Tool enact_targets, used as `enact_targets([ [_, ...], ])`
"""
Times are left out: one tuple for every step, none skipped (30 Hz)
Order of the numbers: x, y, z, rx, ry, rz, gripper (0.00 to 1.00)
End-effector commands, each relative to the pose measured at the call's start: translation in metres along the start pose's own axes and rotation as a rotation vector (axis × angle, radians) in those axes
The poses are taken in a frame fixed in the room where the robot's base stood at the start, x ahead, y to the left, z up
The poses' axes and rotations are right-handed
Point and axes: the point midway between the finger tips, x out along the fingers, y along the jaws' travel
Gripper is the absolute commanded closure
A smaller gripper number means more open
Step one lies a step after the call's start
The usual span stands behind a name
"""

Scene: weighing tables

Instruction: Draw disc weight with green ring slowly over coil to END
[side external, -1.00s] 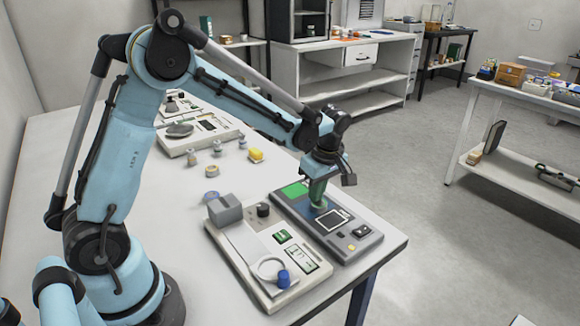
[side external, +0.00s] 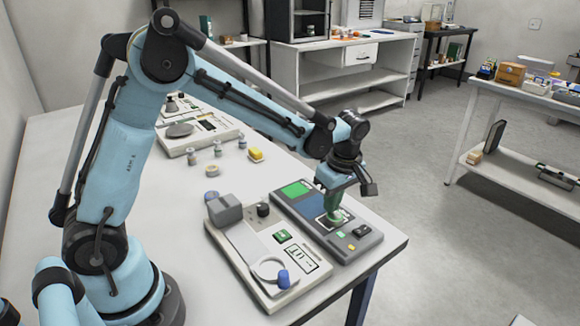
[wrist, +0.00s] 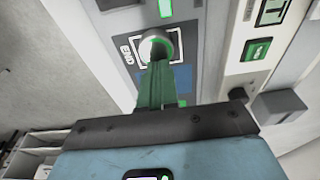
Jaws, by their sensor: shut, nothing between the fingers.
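The disc weight with green ring (wrist: 158,46) shows in the wrist view as a pale disc with a bright green edge. It lies over the outlined END square (wrist: 122,50) on the grey device; the END lettering is beside it. My green gripper (wrist: 155,66) is shut, with its fingertips at the disc's near edge, seemingly touching it; nothing is between the fingers. In the side view my gripper (side external: 335,212) points down over the END square, and the disc is hard to make out. The blue coil area (side external: 311,205) is behind the fingers, toward the green patch (side external: 296,189).
A pale device (side external: 246,262) with a grey block (side external: 225,209), a ring and a blue knob stands beside the grey device. The table's edge is close on the right.

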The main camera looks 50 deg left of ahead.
Motion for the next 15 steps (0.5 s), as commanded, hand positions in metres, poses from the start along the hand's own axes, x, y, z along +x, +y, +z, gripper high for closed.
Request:
enact_targets([
  [-0.003, 0.0, -0.001, -0.001, 0.001, -0.001, 1.0],
  [-0.004, -0.001, -0.002, -0.002, 0.002, -0.001, 1.0],
  [-0.004, 0.0, -0.002, -0.002, 0.002, -0.001, 1.0],
  [-0.004, 0.0, -0.002, -0.002, 0.002, -0.001, 1.0],
  [-0.005, 0.0, -0.001, 0.0, 0.001, 0.0, 1.0],
  [-0.006, 0.0, 0.001, 0.002, -0.002, 0.001, 1.0],
  [-0.007, 0.0, 0.002, 0.004, -0.004, 0.001, 1.0],
  [-0.007, 0.0, 0.004, 0.004, -0.003, 0.001, 1.0],
  [-0.007, 0.0, 0.007, 0.003, -0.003, 0.001, 1.0],
  [-0.008, 0.0, 0.01, 0.004, -0.003, 0.001, 1.0],
  [-0.008, 0.001, 0.013, 0.005, -0.002, 0.001, 1.0],
  [-0.009, 0.001, 0.018, 0.005, -0.002, 0.001, 1.0],
  [-0.01, 0.001, 0.022, 0.004, -0.002, 0.001, 1.0],
  [-0.011, 0.0, 0.026, 0.005, -0.002, 0.001, 1.0],
  [-0.012, 0.001, 0.032, 0.006, -0.002, 0.001, 1.0],
])
